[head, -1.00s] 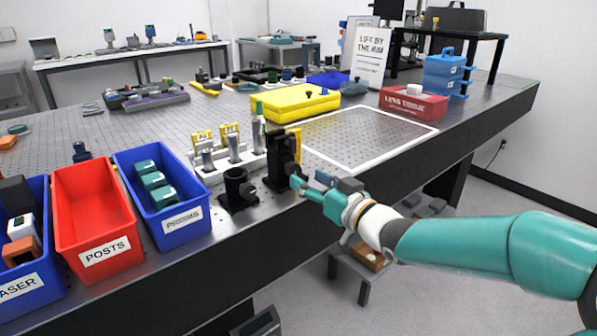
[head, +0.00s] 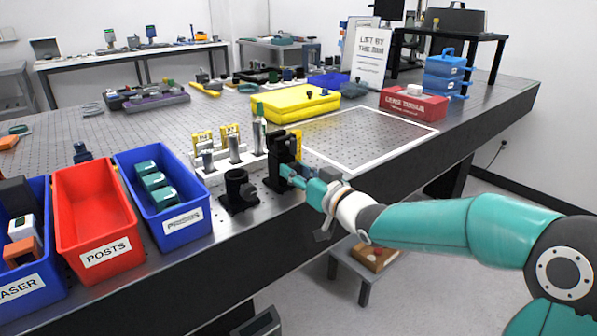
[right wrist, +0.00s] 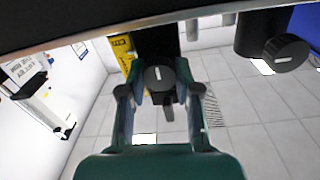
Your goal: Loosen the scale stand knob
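The scale stand (head: 279,160) is a black upright post mount near the table's front edge, with a yellow scale plate behind it. Its round dark knob (right wrist: 159,78) carries a pale line that points up in the right wrist view. My right gripper (head: 287,172) is at the front of the stand, and in the head view it hides the knob. In the right wrist view my right gripper (right wrist: 160,73) has one finger on each side of the knob. The fingers look open, with narrow gaps beside the knob. My left gripper is not in view.
A black post holder (head: 238,190) stands just left of the scale stand and has its own knob (right wrist: 287,52). A white rack (head: 222,172) with posts is behind it. The blue prisms bin (head: 182,224) is further left. A white-outlined area (head: 365,136) is clear.

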